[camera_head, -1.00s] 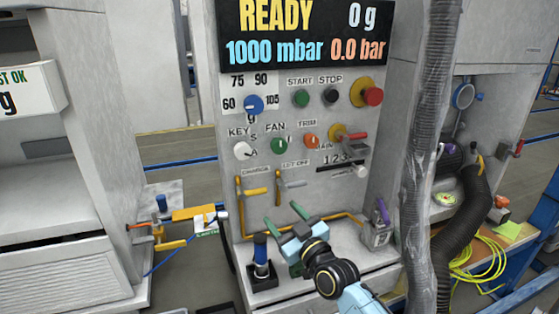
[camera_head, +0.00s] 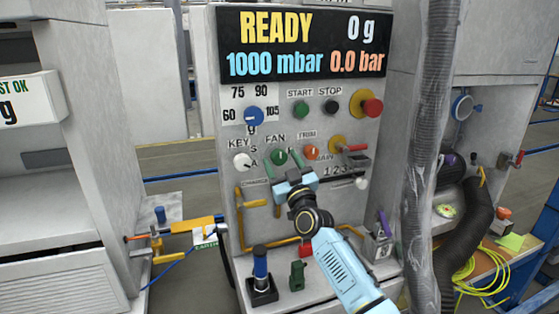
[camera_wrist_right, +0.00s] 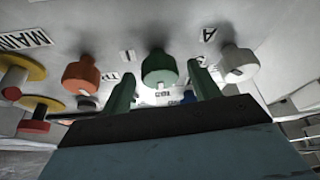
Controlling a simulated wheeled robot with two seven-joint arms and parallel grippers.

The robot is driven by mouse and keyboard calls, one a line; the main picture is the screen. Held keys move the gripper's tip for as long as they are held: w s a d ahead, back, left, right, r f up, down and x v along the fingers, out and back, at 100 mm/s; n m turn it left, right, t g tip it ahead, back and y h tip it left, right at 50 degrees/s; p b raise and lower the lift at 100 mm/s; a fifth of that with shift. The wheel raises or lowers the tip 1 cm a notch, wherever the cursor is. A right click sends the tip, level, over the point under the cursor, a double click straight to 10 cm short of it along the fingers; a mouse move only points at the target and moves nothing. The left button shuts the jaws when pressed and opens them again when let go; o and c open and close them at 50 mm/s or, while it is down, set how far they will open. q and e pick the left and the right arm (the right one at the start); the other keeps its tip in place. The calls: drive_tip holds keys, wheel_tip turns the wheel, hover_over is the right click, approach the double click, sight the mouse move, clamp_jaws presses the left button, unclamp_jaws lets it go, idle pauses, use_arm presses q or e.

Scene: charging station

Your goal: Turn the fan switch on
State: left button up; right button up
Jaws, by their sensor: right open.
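The fan switch is a round green knob (camera_head: 279,156) under the FAN label on the grey control panel (camera_head: 230,180). In the right wrist view the green knob (camera_wrist_right: 158,68) lies between and just beyond my two green fingertips. My right gripper (camera_head: 283,163) is open and reaches up to the panel just below the knob. The fingers stand on either side of it; I cannot tell whether they touch it. The knob's marking is not readable. My left gripper is not in view.
The white key switch (camera_head: 242,160) is left of the fan knob and the orange trim knob (camera_head: 311,152) is right. Below are yellow pipes (camera_head: 240,215). A blue-topped post (camera_head: 260,265) stands on the ledge. A grey hose (camera_head: 425,150) hangs at the right.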

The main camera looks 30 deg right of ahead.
drive_tip(key=shift+x, duration=0.95)
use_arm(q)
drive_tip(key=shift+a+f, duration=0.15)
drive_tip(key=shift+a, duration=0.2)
use_arm(e)
drive_tip(key=c, duration=1)
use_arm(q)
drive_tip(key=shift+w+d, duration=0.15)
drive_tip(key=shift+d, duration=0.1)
use_arm(e)
drive_tip(key=shift+o, duration=0.2)
